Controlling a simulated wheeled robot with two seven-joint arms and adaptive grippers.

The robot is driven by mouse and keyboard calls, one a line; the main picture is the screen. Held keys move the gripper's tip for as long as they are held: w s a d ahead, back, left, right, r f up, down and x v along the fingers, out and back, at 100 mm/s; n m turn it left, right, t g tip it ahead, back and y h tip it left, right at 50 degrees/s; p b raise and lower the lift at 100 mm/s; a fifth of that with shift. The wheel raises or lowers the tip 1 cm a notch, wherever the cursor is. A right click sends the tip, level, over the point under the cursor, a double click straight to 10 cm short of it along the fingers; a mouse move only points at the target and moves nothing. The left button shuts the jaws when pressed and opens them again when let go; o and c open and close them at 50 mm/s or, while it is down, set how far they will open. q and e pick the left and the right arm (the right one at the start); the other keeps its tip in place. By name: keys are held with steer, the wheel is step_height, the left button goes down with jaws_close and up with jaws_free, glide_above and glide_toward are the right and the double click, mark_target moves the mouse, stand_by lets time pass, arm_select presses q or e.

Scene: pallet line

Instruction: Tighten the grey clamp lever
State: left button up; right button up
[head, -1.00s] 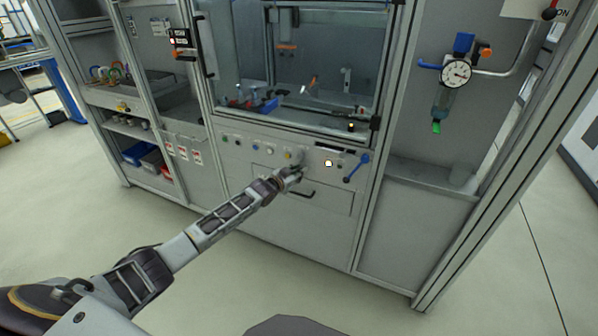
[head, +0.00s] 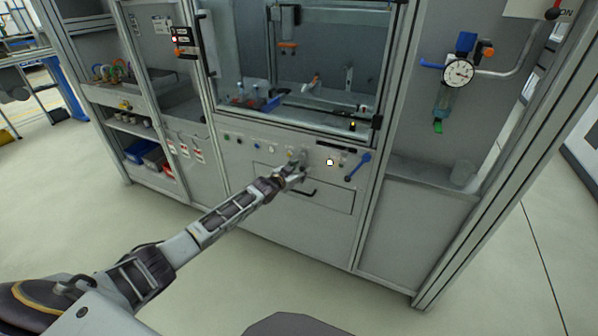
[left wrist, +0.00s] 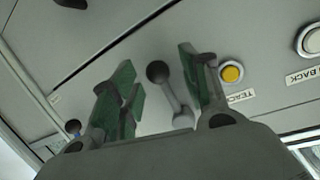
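The grey clamp lever (left wrist: 168,90) shows in the left wrist view, with a dark ball knob at its end. It lies in the gap between the green-padded fingers of my left gripper (left wrist: 160,95). The fingers are apart, with grey panel visible on both sides of the lever, and I see no clear contact. In the head view my left gripper (head: 298,170) is at the front panel, above the drawer handle, and largely hides the lever. My right gripper is not in view.
A yellow button (left wrist: 231,73) sits close beside one finger, with a white button (left wrist: 311,40) farther right. A blue lever (head: 358,167) and a lit button (head: 330,162) are right of the gripper. A drawer handle (head: 302,192) projects below it.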

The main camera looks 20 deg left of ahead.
arm_select(q)
steer(key=shift+s, duration=0.15)
steer(key=shift+s+a, duration=0.1)
steer(key=shift+s, duration=0.5)
steer(key=v, duration=1)
steer(key=shift+s+r, duration=0.15)
steer(key=shift+r, duration=0.1)
stand_by(0.3)
steer(key=shift+a, duration=0.1)
stand_by(0.5)
